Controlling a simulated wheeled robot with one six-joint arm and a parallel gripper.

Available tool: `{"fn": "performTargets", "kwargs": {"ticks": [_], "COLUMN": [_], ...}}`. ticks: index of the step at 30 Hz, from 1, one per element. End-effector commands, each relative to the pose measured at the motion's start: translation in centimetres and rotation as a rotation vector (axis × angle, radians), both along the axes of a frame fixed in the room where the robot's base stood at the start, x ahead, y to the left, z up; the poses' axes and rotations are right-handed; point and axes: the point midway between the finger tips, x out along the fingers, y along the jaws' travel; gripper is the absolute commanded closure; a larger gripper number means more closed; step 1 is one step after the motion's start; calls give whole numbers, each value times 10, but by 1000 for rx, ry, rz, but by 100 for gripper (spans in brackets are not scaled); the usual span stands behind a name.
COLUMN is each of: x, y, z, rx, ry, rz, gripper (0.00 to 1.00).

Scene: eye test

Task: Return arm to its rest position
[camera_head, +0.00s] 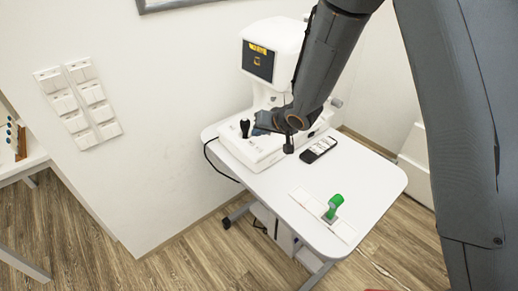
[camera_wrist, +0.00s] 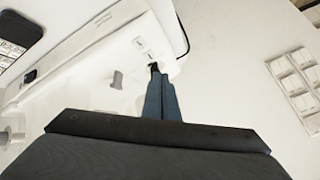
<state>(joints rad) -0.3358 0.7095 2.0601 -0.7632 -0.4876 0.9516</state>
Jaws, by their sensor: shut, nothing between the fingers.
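My arm (camera_head: 325,60) reaches down from the top right in the head view, in front of the white eye-test machine (camera_head: 268,45). My gripper (camera_head: 262,124) is beside the machine's base, near its black joystick (camera_head: 244,127); the arm partly hides the machine. In the wrist view, my gripper's fingers (camera_wrist: 157,72) are together with nothing between them. Their tips lie in line with the machine's white base (camera_wrist: 125,65); I cannot tell whether they touch it.
The white table (camera_head: 375,185) bears the machine, a black phone (camera_head: 318,150) and a green-handled stamp (camera_head: 334,205) on a white strip. Wall switches (camera_head: 78,103) are at left, with another table (camera_head: 25,160) at the far left edge. A black cable hangs by the table.

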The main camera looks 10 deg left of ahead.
Motion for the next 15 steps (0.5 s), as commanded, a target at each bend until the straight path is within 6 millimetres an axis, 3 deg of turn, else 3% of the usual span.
{"fn": "performTargets", "kwargs": {"ticks": [12,15], "x": [0,1], "y": [0,-10], "z": [0,3], "rx": [-1,-20], "ry": [0,-5], "rz": [-1,-13], "gripper": [100,100]}}
